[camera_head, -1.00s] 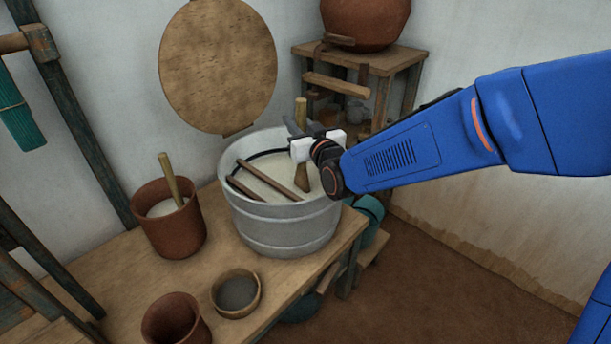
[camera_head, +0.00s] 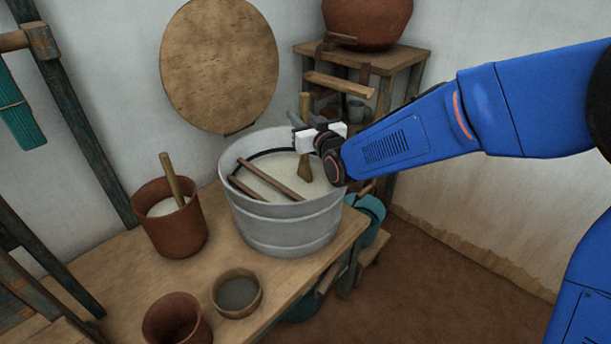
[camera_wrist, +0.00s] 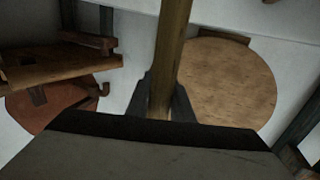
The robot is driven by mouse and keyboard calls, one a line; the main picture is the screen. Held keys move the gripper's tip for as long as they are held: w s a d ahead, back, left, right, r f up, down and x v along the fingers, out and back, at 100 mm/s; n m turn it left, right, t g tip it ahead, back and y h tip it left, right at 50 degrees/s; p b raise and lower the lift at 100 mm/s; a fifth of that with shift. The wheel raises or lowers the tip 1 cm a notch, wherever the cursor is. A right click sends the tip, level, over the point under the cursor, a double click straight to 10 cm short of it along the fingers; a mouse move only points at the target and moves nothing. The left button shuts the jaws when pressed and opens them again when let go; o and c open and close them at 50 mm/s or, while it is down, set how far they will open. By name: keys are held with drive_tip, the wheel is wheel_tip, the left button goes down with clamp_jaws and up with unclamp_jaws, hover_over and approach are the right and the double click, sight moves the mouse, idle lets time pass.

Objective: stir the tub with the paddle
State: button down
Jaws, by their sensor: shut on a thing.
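The tub (camera_head: 285,232) is a grey ribbed metal vessel on the wooden table, holding pale liquid. The paddle (camera_head: 304,168) stands nearly upright in the tub's right part, its lower end at the liquid. How deep its tip goes cannot be told. My gripper (camera_head: 304,136) is shut on the paddle's wooden handle, above the tub's rim. In the wrist view the handle (camera_wrist: 172,50) runs up between the two dark fingers (camera_wrist: 163,100). Two brown sticks (camera_head: 272,180) lie across the tub's left part.
A brown pot (camera_head: 172,232) with a stick stands left of the tub. A small bowl (camera_head: 236,311) and another pot (camera_head: 176,320) stand at the table's front. A round wooden lid (camera_head: 219,65) leans behind. A stool (camera_head: 385,62) bears a clay pot (camera_head: 367,22).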

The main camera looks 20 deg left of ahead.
drive_tip(key=shift+d, duration=0.15)
wheel_tip(320, 180, up, 21)
idle(1.7)
idle(1.0)
